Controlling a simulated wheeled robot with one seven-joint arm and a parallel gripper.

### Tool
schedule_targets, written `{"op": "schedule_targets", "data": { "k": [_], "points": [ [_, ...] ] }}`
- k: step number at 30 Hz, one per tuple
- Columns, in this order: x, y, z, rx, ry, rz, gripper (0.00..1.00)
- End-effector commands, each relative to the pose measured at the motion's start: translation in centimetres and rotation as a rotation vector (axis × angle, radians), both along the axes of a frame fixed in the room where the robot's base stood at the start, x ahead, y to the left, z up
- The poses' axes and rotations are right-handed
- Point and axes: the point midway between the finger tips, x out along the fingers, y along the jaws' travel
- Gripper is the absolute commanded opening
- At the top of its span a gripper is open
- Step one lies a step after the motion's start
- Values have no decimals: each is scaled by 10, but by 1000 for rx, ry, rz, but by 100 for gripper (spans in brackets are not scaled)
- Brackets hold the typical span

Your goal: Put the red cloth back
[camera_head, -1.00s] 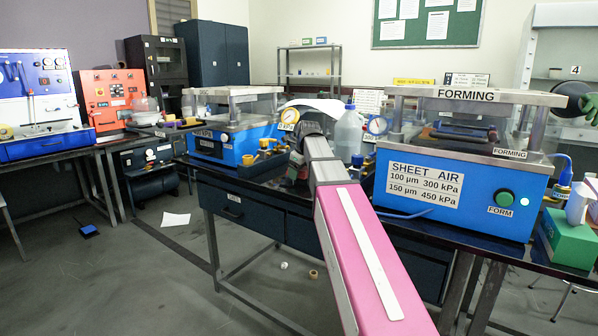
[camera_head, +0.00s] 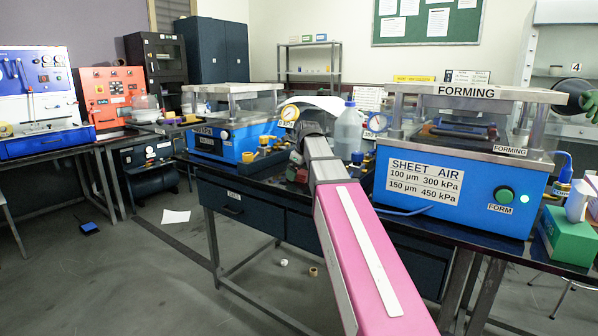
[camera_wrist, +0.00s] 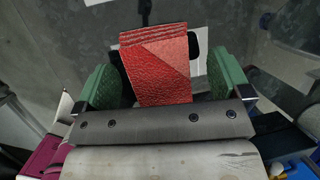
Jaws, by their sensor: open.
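The red cloth (camera_wrist: 158,72) shows in the wrist view as a creased, folded red piece with layered edges at its top. It lies between the two green fingers of my gripper (camera_wrist: 163,78), which stand apart. A gap shows between the cloth and the right finger; the cloth's left edge is close to the left finger. I cannot tell whether the cloth touches either finger. In the head view my arm's end reaches over the bench between the two blue machines, and the fingers and cloth are mostly hidden.
The blue forming press (camera_head: 455,195) stands right of my arm, and another blue machine (camera_head: 228,140) stands left. A green box (camera_head: 572,237) sits at the right.

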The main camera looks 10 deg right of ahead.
Motion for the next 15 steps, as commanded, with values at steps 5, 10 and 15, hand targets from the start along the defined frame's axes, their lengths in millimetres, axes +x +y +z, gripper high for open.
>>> {"op": "schedule_targets", "data": {
  "k": [5, 10, 15],
  "points": [
    [-1, -1, 16, 0, -3, 0, 96],
    [-12, -5, 43, 0, -4, -1, 96],
    [-22, -9, 70, -1, -2, -1, 96]
  ]
}}
